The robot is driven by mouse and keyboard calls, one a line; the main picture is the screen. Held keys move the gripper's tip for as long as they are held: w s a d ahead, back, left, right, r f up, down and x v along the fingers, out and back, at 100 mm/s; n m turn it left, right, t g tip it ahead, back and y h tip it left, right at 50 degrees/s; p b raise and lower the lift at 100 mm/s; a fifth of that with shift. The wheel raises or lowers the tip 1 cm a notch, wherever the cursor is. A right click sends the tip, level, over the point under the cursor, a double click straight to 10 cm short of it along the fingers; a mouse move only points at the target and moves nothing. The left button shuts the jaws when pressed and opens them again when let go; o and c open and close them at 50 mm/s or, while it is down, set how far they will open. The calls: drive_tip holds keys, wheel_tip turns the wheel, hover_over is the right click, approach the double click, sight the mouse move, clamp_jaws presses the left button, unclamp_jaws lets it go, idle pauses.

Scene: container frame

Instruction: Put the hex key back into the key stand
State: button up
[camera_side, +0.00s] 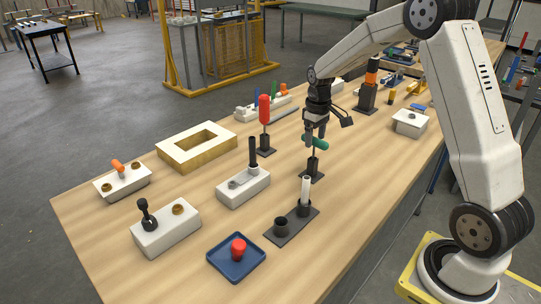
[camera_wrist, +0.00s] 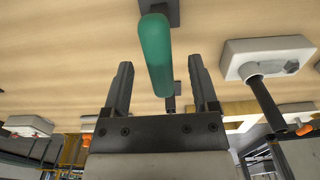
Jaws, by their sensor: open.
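The hex key (camera_side: 316,143) has a thick green crosswise handle and a thin dark shaft that points down. The key stand (camera_side: 312,175) is a small black block on a flat dark base, directly under the key. The shaft appears to meet the stand's top, but how deep it sits I cannot tell. My gripper (camera_side: 316,133) points down, right at the handle. In the wrist view the green handle (camera_wrist: 156,60) shows between the two spread fingers of my gripper (camera_wrist: 160,72), with a gap on each side. The jaws are open and hold nothing.
A red-handled tool on a stand (camera_side: 264,110) is at the left of the key. A dark holder with a white cylinder (camera_side: 305,190) stands in front. A white block with a black post (camera_side: 243,187) and a blue tray (camera_side: 236,258) are nearby. A white box (camera_side: 409,124) stands right.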

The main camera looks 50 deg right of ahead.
drive_tip(key=shift+r, duration=3.25)
drive_tip(key=shift+r, duration=0.15)
drive_tip(key=shift+r, duration=2.85)
drive_tip(key=s+a+f+t, duration=0.2)
drive_tip(key=s+a+f, duration=1.2)
drive_tip(key=s+a, duration=0.2)
drive_tip(key=shift+a+t, duration=0.3)
drive_tip(key=shift+a, duration=0.7)
